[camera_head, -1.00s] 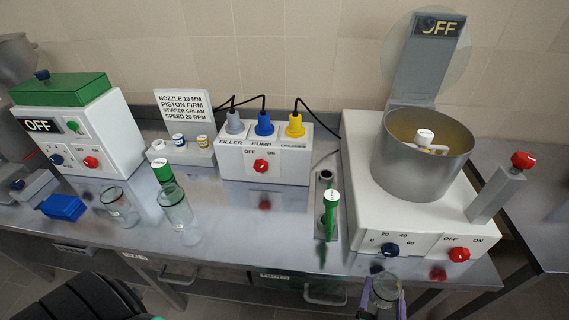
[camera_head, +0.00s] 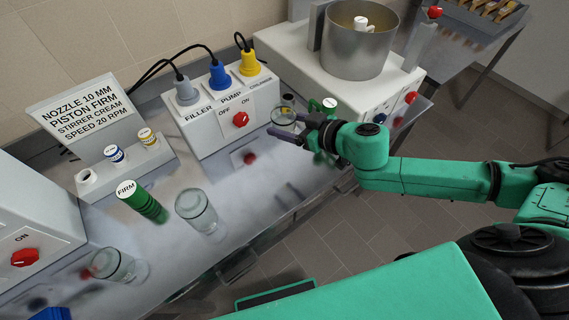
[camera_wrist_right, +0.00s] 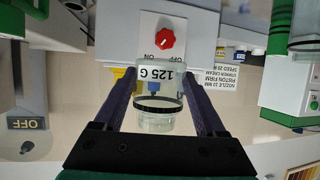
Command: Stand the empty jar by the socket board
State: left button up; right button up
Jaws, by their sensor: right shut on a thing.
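The clear glass jar (camera_head: 283,118) looks empty and is held by my right gripper (camera_head: 293,129), in front of the right end of the socket board. In the right wrist view the jar (camera_wrist_right: 158,120) sits between the two dark fingers of the right gripper (camera_wrist_right: 160,105), with a "125 G" label showing upside down. The socket board (camera_head: 210,125) is a white box with grey, blue and yellow plugs and a red OFF/ON switch; its front and red knob also show in the right wrist view (camera_wrist_right: 178,22). Whether the jar touches the bench is unclear. My left gripper is out of view.
Two other glass jars (camera_head: 197,211) (camera_head: 112,264) stand on the bench to the left, near a green "FIRM" cylinder (camera_head: 142,202). A sign rack (camera_head: 125,165) is left of the board. The white mixer machine (camera_head: 290,58) stands to the right.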

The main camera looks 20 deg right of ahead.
aim_at(285, 167)
notch_tip(285, 167, down, 16)
jog(key=b, duration=0.6)
jog(key=shift+w+a+f, duration=0.1)
jog(key=shift+w+f, duration=0.05)
jog(key=shift+f, duration=0.05)
jog(key=shift+r, duration=0.1)
jog(key=shift+a, duration=0.1)
jog(key=shift+f+b, duration=0.2)
jog(key=shift+b, duration=0.1)
jog(key=o, duration=1.6)
jog(key=shift+r, duration=0.1)
jog(key=shift+r, duration=0.1)
